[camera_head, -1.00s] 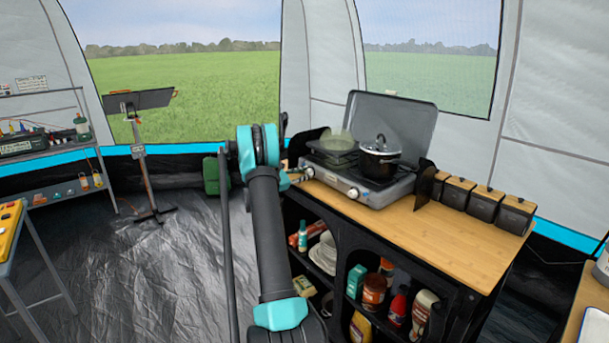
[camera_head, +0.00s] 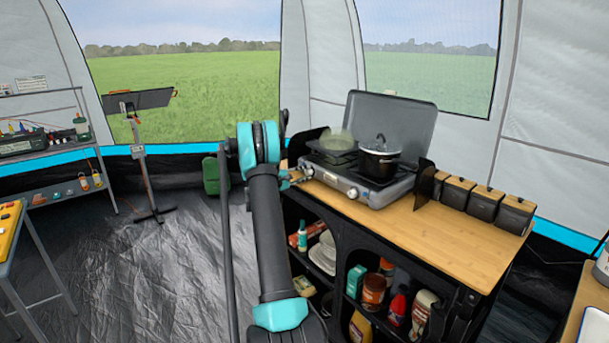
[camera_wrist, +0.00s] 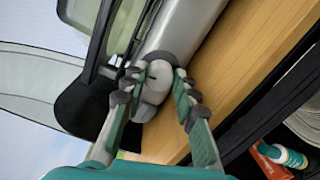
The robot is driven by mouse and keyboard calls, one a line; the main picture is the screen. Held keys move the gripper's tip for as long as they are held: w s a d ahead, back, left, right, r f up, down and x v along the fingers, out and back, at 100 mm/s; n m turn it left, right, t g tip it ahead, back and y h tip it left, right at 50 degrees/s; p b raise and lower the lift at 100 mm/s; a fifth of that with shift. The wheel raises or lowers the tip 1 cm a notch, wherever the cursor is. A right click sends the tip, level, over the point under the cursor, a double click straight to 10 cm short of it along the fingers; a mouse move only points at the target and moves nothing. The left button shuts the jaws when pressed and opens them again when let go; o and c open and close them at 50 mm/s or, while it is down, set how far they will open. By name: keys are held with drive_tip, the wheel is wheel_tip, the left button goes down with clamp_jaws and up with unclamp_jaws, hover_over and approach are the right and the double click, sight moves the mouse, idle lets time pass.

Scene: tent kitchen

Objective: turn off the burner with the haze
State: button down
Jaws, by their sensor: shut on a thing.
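The camp stove (camera_head: 343,183) stands on the wooden counter with its lid raised. A pale greenish haze (camera_head: 338,137) hangs over its left burner (camera_head: 337,155). A black pot (camera_head: 379,160) with a lid stands on the right burner. The right knob (camera_head: 353,193) is on the stove's front, clear of my gripper. My gripper (camera_head: 297,178) is at the left end of the stove front. In the wrist view my gripper (camera_wrist: 160,76) is shut on the left knob (camera_wrist: 157,84), with one finger on each side. The mark on the knob is too small to read.
The wooden counter (camera_head: 455,225) is clear in front of the stove. Several dark canisters (camera_head: 484,204) stand at its right end. Bottles and jars (camera_head: 374,291) fill the shelves below. A black side panel (camera_wrist: 86,107) is close to my gripper.

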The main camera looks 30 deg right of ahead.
drive_tip(key=shift+m, duration=0.5)
drive_tip(key=c, duration=1.2)
unclamp_jaws()
drive_tip(key=shift+o, duration=0.2)
